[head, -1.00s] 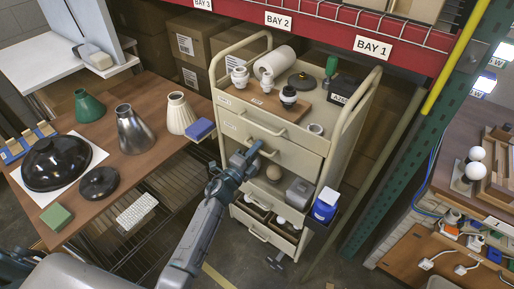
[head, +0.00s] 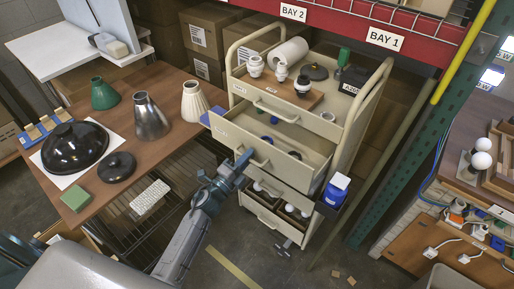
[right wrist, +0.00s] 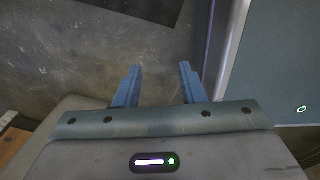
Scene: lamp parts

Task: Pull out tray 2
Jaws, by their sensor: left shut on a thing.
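A cream tray cart (head: 350,120) stands in the middle of the head view. Its second tray from the top (head: 315,146), which I take as tray 2, is pulled out towards me. Its inside shows a few small blue and dark parts at the back. My left gripper (head: 243,159) is shut on the tray's front handle (head: 260,162), partly hiding it. The label on the tray front is too small to read. My right gripper (right wrist: 160,72) is open and empty in the right wrist view, above grey floor.
The closed top tray (head: 280,115) is above; lower trays (head: 270,213) hold white bulbs. A blue container (head: 336,190) hangs at the cart's right side. A wooden table (head: 165,85) with lamp shades stands left, its blue box (head: 213,117) near the cart. A green rack post (head: 420,150) stands right.

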